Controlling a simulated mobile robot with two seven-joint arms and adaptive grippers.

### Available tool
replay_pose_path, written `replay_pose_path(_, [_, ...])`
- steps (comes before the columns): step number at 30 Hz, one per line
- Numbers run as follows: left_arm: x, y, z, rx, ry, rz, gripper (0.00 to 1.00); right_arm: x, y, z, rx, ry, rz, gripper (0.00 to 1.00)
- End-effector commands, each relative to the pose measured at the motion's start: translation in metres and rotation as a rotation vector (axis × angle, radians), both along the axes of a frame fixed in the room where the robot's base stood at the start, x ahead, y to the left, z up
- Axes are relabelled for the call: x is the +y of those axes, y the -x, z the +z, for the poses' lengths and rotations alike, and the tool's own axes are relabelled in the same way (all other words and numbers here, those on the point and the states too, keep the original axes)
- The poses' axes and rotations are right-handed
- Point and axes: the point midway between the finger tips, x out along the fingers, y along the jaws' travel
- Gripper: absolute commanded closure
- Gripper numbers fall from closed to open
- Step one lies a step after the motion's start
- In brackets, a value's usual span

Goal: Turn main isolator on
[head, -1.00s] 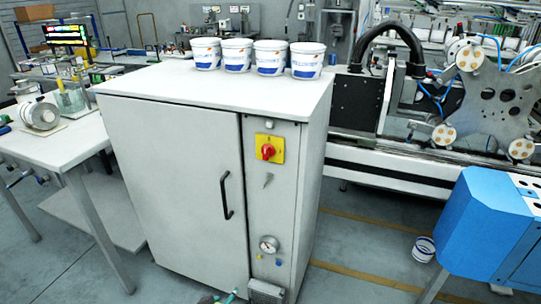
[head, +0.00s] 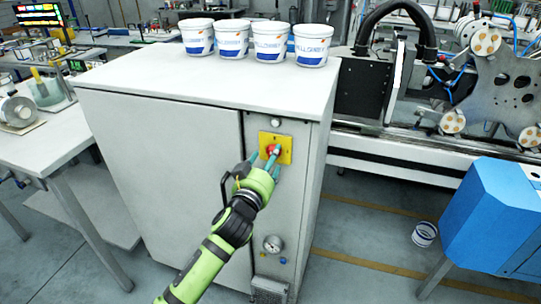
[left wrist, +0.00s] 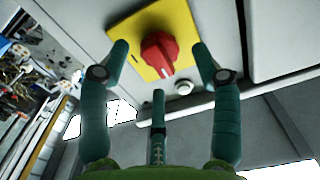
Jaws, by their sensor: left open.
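The main isolator is a red rotary knob (left wrist: 159,54) on a yellow plate (head: 284,141), high on the narrow right-hand panel of the white cabinet (head: 160,150). In the head view my left gripper (head: 271,159) is at the knob and covers part of it. In the left wrist view its teal fingers (left wrist: 160,65) are open, one on each side of the knob, and do not visibly grip it. A third finger lies below. My right gripper is not in view.
Several white tubs (head: 232,38) stand on the cabinet top. A pressure gauge (head: 272,243) is low on the panel. A table (head: 50,140) is at left; a blue machine housing (head: 490,215) is at right.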

Motion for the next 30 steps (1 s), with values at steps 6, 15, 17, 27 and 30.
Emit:
replay_pose_path(6, [-0.005, -0.015, 0.0, 0.0, 0.0, 0.0, 0.36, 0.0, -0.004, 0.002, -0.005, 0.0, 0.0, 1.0])
replay_pose_path(15, [-0.006, -0.016, -0.001, 0.0, 0.0, -0.001, 0.36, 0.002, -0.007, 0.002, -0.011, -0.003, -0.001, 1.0])
replay_pose_path(17, [-0.006, -0.016, -0.001, 0.0, 0.0, -0.001, 0.6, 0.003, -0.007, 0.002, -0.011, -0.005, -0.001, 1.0])
replay_pose_path(27, [-0.005, -0.016, 0.0, -0.002, -0.004, -0.001, 0.92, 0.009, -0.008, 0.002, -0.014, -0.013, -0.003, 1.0])
replay_pose_path(30, [-0.005, -0.016, 0.001, -0.007, -0.02, 0.0, 0.92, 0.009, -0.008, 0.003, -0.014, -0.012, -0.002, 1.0])
